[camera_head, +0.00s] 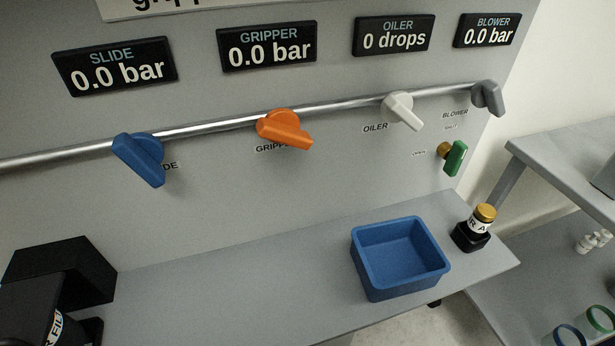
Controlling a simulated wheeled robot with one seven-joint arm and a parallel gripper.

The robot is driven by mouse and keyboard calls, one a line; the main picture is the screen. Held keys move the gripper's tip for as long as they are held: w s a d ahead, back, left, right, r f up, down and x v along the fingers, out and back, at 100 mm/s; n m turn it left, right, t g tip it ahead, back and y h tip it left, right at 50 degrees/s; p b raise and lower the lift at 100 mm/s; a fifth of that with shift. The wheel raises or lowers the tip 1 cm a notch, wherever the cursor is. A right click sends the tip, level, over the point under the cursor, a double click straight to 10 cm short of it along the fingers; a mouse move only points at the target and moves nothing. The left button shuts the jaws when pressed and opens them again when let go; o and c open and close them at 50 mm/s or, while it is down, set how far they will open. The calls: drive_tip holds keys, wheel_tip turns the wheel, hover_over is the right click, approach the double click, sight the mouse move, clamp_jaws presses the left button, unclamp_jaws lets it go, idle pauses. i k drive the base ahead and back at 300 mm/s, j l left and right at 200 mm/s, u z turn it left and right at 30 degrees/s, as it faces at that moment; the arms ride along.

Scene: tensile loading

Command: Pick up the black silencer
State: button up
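I cannot pick out a black silencer for certain in the head view. A small black fitting (434,303) shows just under the shelf's front edge, too small to identify. A black square-based holder (470,239) at the shelf's right end carries a white-labelled part with a gold cap (485,213). The inside of the blue bin (405,283) looks empty where it shows. My gripper is not in view.
The grey shelf (225,290) is clear between the bin and black blocks (65,270) at lower left. Above it are a metal pipe (345,106) and blue, orange, white, grey and green valve handles. A lower grey table (570,165) stands at right.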

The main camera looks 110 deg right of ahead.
sight(482, 218)
drive_tip(key=j+z, duration=0.1)
drive_tip(key=z, duration=1.75)
drive_tip(key=k+j+z, duration=0.4)
drive_tip(key=k+j, duration=0.45)
drive_tip(key=j, duration=0.15)
